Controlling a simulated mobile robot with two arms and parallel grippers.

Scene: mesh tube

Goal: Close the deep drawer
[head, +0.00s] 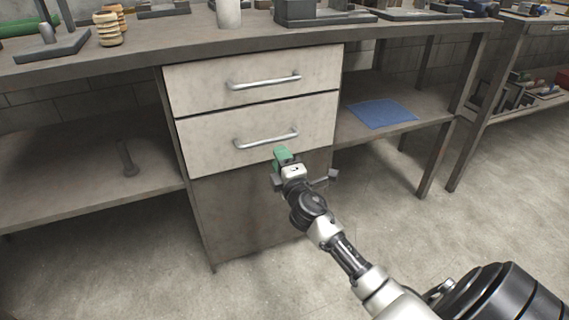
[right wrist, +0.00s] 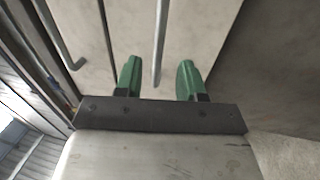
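The cabinet under the workbench has two pale drawer fronts with metal bar handles, an upper drawer (head: 205,88) and a lower drawer (head: 205,145). Which one is the deep drawer is not marked. Both fronts look about flush in the head view; a small gap cannot be ruled out. My right gripper (head: 283,157) is at the lower drawer's front, just below its handle (head: 267,139). In the right wrist view its green fingers (right wrist: 160,80) are apart, with the lower handle (right wrist: 160,35) between them, not clamped. My left gripper is out of view.
The workbench top (head: 140,45) above holds several tools and parts. A lower shelf (head: 90,185) extends left of the cabinet; a blue cloth (head: 381,113) lies on the right shelf. The concrete floor (head: 400,215) in front is clear except for my arm and base.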

